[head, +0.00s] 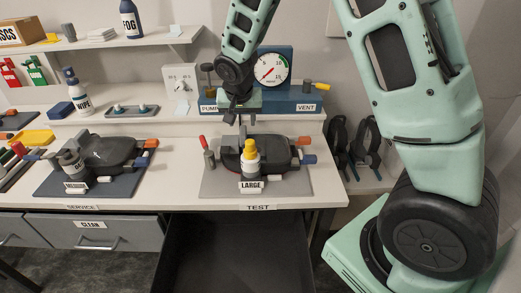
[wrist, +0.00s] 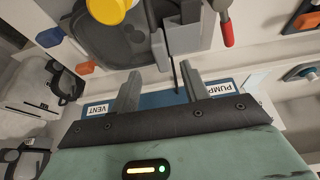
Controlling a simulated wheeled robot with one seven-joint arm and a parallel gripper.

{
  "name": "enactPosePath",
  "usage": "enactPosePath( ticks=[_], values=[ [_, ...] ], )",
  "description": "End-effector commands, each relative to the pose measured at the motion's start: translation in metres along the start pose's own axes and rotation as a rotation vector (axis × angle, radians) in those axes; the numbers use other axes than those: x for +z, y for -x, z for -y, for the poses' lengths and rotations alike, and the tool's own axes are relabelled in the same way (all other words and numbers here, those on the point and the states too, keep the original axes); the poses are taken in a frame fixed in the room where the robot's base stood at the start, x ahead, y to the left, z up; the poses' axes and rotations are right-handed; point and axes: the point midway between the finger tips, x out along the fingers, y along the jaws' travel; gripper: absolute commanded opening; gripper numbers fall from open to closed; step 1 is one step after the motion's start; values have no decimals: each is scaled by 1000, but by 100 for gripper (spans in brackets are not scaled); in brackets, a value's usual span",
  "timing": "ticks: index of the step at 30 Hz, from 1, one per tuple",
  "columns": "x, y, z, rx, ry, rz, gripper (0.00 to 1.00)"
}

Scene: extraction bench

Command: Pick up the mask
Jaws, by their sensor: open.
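A dark, rounded mask-like body (head: 230,158) lies on a grey mat at the TEST place, with a yellow-capped piece (head: 250,158) and a LARGE label in front. It also shows in the wrist view (wrist: 88,42), with the yellow cap cut off by the top edge. A similar dark body (head: 110,150) labelled MEDIUM lies on the blue mat at the SERVICE place. I cannot tell for sure which is the mask. My gripper (head: 239,120) is open and empty, above and behind the LARGE one. Its fingers (wrist: 161,88) are apart in the wrist view.
A gauge box (head: 306,99) marked PUMP and VENT stands close behind my gripper. A red-handled lever (head: 208,155) and orange and blue knobs flank the LARGE body. Black strapped items (head: 340,140) stand at the right. An open dark drawer (head: 240,250) juts out below the bench.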

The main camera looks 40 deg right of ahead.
Motion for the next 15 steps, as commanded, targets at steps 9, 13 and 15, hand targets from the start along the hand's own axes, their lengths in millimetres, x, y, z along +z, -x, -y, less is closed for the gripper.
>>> enactPosePath(
  ticks=[9, 13, 15],
  values=[
    [0, -19, 0, 1, 1, 1, 45],
    [0, -34, 0, 3, 2, 3, 45],
    [0, -42, 0, 3, 2, 3, 45]
  ],
)
